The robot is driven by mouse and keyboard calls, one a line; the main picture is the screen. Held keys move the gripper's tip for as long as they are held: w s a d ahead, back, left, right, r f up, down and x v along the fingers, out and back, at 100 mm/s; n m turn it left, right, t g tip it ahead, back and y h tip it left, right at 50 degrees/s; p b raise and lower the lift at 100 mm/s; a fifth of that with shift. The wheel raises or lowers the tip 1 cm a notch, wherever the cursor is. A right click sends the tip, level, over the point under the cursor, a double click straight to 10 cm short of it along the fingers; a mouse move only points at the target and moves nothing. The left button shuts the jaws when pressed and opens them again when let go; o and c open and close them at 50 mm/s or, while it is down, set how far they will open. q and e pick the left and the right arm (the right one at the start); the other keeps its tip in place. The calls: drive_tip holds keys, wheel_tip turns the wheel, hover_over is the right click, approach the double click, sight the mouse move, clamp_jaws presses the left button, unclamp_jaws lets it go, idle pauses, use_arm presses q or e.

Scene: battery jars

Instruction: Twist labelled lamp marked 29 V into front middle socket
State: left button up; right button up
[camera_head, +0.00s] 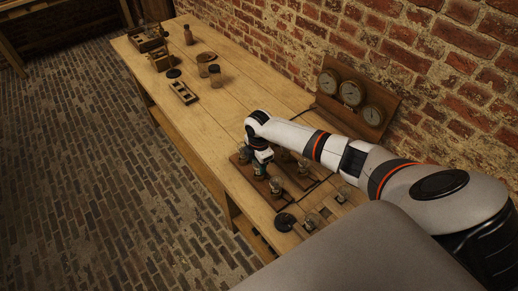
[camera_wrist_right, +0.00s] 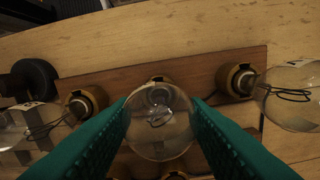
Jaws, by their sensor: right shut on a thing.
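My right gripper (camera_head: 260,170) reaches down over the wooden socket board (camera_head: 290,194). In the right wrist view its teal fingers (camera_wrist_right: 160,104) are shut on a clear glass lamp (camera_wrist_right: 160,128), one finger on each side of the bulb. The lamp is in line with the middle of the board (camera_wrist_right: 175,72); the bulb hides most of the socket under it, so I cannot tell how deep it sits. No label is readable on it. A brass socket with a lamp (camera_wrist_right: 292,98) is to the right, and another with a lamp (camera_wrist_right: 22,130) to the left. My left gripper is not in view.
A dark round knob (camera_head: 285,222) is beside the board, near the table's front edge. A three-gauge panel (camera_head: 350,93) stands by the brick wall. Jars (camera_head: 215,76) and a wooden rack (camera_head: 183,92) stand farther along. The table between is clear.

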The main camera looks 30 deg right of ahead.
drive_tip(key=shift+r+m+p, duration=0.1)
drive_tip(key=shift+m+p, duration=0.75)
drive_tip(key=shift+m, duration=0.35)
drive_tip(key=shift+m+p, duration=0.6)
drive_tip(key=shift+m, duration=1.1)
drive_tip(key=o, duration=1.2)
